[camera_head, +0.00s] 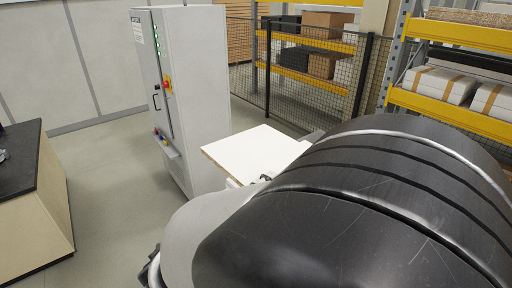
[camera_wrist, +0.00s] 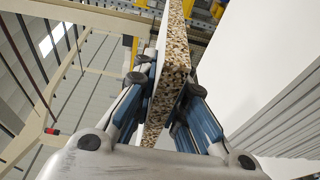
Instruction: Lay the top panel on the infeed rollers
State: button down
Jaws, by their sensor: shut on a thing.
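The white panel (camera_head: 258,150) shows in the head view in front of the grey machine cabinet, with a thin tan edge. Its speckled chipboard edge (camera_wrist: 172,75) runs up the middle of the wrist view. My gripper (camera_wrist: 166,88) is shut on the panel, one blue-padded finger on each side of that edge. In the head view my large black arm link hides my gripper and the panel's near right part. I cannot make out the infeed rollers in either view, nor whether the panel touches anything beneath it.
The grey cabinet (camera_head: 182,90) with a red button stands just behind and left of the panel. A dark-topped bench (camera_head: 28,165) is at the left. Mesh fencing (camera_head: 300,88) and yellow-beamed racks (camera_head: 455,108) stand behind. Floor is clear between bench and cabinet.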

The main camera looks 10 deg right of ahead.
jog(key=s+a+r+p, duration=0.2)
jog(key=s+a+r, duration=0.2)
jog(key=r, duration=0.1)
jog(key=shift+s, duration=0.15)
jog(key=shift+r, duration=0.1)
dwell(0.3)
notch_tip(320, 180, up, 6)
jog(key=g+y+p, duration=0.6)
jog(key=g+y, duration=0.5)
jog(key=shift+a+g+y+p, duration=0.1)
jog(key=shift+g+y+p, duration=0.3)
